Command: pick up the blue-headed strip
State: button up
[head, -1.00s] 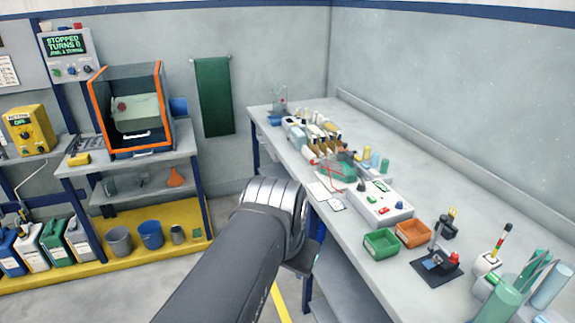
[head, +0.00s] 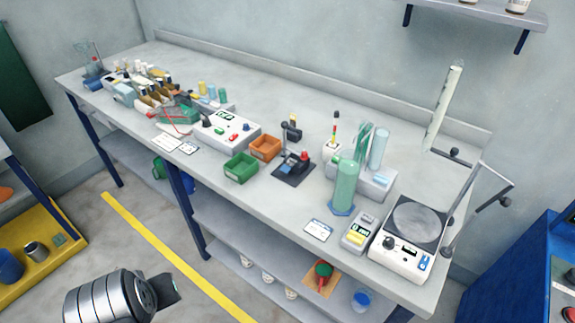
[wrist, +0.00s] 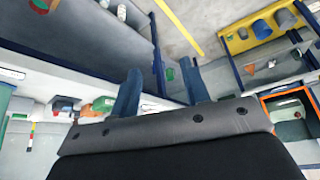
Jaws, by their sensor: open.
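Several brownish, upright strips (head: 152,98) stand in a cluster at the far left part of the bench in the head view. They are too small there for me to tell which one has a blue head. My gripper (wrist: 161,88) shows in the wrist view with its two blue fingers apart and nothing between them. In the head view my wrist is low at the bottom left, in front of the bench and well away from the strips.
The long grey bench (head: 290,85) carries a white control box (head: 232,130), a green bin (head: 240,168), an orange bin (head: 265,148), a green cylinder (head: 345,186) and a white scale (head: 405,254). Shelves lie below. The floor in front is open, with a yellow line (head: 170,252).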

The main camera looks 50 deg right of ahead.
jog(key=shift+o, duration=0.2)
jog(key=w+d+r+m+g+h, duration=0.1)
jog(key=w+d+r+m, duration=0.3)
jog(key=d, duration=0.5)
jog(key=w+d+r+m+g+h, duration=0.1)
jog(key=w+d+r+m, duration=0.3)
jog(key=d, duration=0.6)
jog(key=m+g, duration=0.3)
jog(key=m, duration=0.2)
send_over(288, 166)
jog(key=a, duration=0.3)
notch_tip(288, 166, down, 11)
jog(key=shift+x, duration=2.85)
jog(key=shift+d, duration=0.1)
jog(key=shift+c, duration=0.2)
